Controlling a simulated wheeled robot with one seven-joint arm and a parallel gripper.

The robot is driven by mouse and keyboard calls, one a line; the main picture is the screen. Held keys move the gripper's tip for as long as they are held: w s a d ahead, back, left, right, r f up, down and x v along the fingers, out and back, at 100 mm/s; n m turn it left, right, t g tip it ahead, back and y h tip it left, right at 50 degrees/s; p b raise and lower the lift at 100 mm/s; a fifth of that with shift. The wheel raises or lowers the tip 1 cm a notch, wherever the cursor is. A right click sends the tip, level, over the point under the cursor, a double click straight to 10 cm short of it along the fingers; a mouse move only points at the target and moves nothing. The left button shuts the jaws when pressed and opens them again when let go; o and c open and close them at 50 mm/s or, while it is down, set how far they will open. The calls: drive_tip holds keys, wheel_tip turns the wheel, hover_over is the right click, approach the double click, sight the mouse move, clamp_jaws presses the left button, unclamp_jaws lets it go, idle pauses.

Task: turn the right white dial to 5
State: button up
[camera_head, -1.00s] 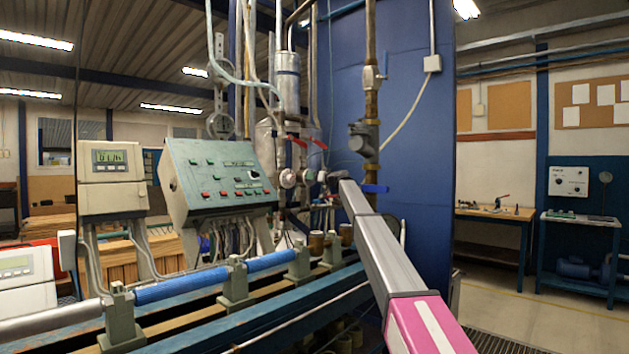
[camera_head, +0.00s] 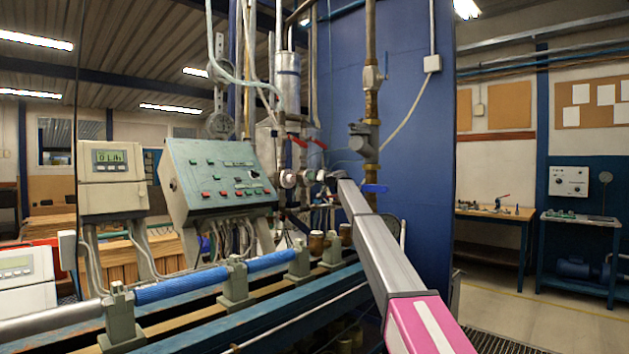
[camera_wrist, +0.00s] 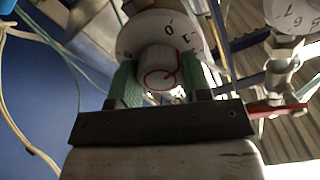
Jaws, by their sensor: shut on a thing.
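The right white dial (camera_wrist: 143,33) shows in the wrist view as a white disc with dark numerals. A 0 and a 1 are legible; the others are partly hidden. Its round white knob has a red ring. My gripper (camera_wrist: 160,77) has its green fingers on both sides of this knob and is shut on it. The dial's setting cannot be read. A second white dial (camera_wrist: 293,14) with 5, 6 and 7 is at the upper right there. In the head view this left dial (camera_head: 287,179) is beside the right dial (camera_head: 308,176), which my gripper (camera_head: 322,177) partly covers.
A red valve lever (camera_wrist: 278,109) is close to the gripper's right side in the wrist view. Pipes and a blue-handled valve (camera_head: 375,188) stand near my arm. A blue panel (camera_head: 415,130) is behind. A green control box (camera_head: 215,180) is to the left.

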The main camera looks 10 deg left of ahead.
drive_tip(key=shift+m, duration=11.5)
drive_tip(key=o, duration=0.9)
drive_tip(key=shift+d, duration=0.1)
drive_tip(key=v, duration=1)
drive_tip(key=shift+s+d, duration=0.25)
